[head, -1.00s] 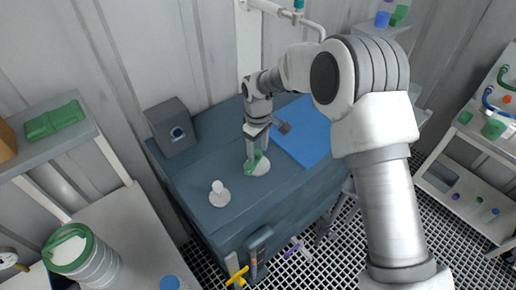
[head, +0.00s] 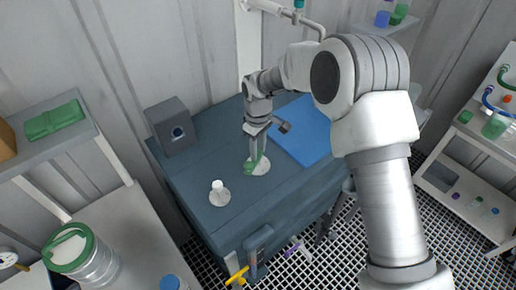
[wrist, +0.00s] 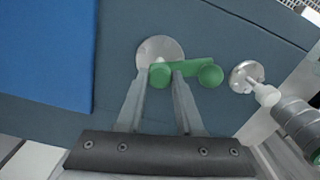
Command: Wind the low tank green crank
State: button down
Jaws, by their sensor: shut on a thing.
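The green crank (wrist: 190,72) sits on a round pale disc (wrist: 160,50) on top of the low dark blue-grey tank (wrist: 125,72). Its arm points right in the wrist view, ending in a round green knob (wrist: 210,75). My gripper (wrist: 164,76) is shut on the crank's hub-side end, one finger on each side; the knob is outside the fingers. In the head view my gripper (head: 257,158) reaches down to the crank (head: 250,167), which is partly hidden by the fingers.
A white knob on a disc (head: 219,193) stands left of the crank on the tank top. A blue panel (head: 305,130) lies to the right. A dark box (head: 171,125) stands at the back left. A yellow handle (head: 237,276) is at the tank's front.

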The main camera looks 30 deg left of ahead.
dwell(0.8)
jog(key=shift+f+m+b, duration=0.2)
jog(key=shift+m+b, duration=0.6)
jog(key=shift+b, duration=0.2)
jog(key=m+b, duration=0.1)
jog(key=m, duration=0.2)
jog(key=shift+r, duration=0.2)
jog(key=c, duration=0.5)
grip_release()
jog(key=shift+c, duration=0.2)
jog(key=shift+r, duration=0.1)
notch_tip(320, 180, up, 17)
jog(key=b, duration=0.1)
jog(key=shift+r+b, duration=0.15)
jog(key=shift+b, duration=0.2)
